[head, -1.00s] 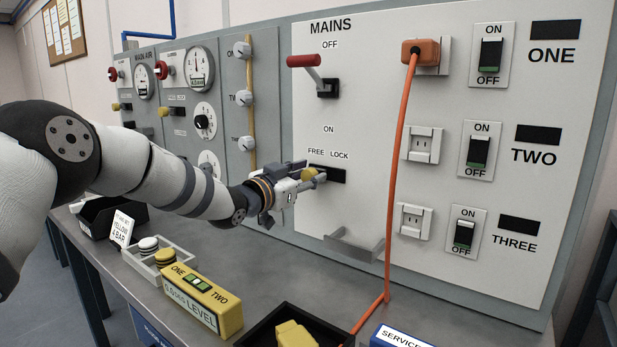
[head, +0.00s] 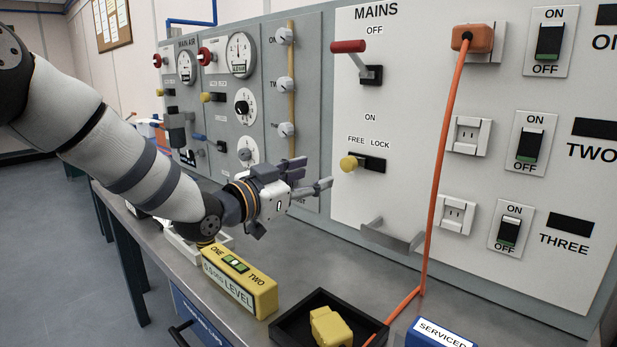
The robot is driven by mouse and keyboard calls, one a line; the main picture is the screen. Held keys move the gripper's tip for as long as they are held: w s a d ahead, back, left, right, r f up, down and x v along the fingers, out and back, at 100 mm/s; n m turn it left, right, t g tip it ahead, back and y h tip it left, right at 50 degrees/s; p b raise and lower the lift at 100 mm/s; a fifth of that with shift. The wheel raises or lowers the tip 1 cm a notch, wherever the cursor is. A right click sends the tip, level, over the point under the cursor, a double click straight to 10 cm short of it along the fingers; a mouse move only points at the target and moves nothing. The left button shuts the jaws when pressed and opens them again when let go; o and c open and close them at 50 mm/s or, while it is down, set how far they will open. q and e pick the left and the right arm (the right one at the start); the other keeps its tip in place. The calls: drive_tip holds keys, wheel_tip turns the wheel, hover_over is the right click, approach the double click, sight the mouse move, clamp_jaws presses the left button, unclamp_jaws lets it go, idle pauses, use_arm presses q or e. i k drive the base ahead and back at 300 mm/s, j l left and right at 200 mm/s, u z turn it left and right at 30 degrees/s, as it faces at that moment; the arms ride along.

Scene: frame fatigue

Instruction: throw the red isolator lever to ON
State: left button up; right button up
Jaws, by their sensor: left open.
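The red isolator lever (head: 348,46) is on the white MAINS panel, its red grip pointing out to the left, level with a spot just below the OFF label. Its black mount (head: 371,75) is below and right of the grip; the ON label is lower down. A yellow lock knob (head: 349,164) sits at the left, FREE end of its black slot (head: 375,165). My left gripper (head: 312,174) is open and empty, left of the knob and apart from it, below the lever. My right gripper is not in view.
An orange plug (head: 472,38) with a hanging orange cable (head: 442,170) is right of the lever. A grey bracket (head: 392,236) juts out below the lock. A yellow level box (head: 239,281) and a black tray (head: 292,329) with a yellow block stand on the bench.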

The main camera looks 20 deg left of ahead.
sight(350, 48)
drive_tip(key=k+j, duration=0.25)
drive_tip(key=k, duration=0.2)
drive_tip(key=k+j, duration=0.25)
drive_tip(key=k, duration=0.25)
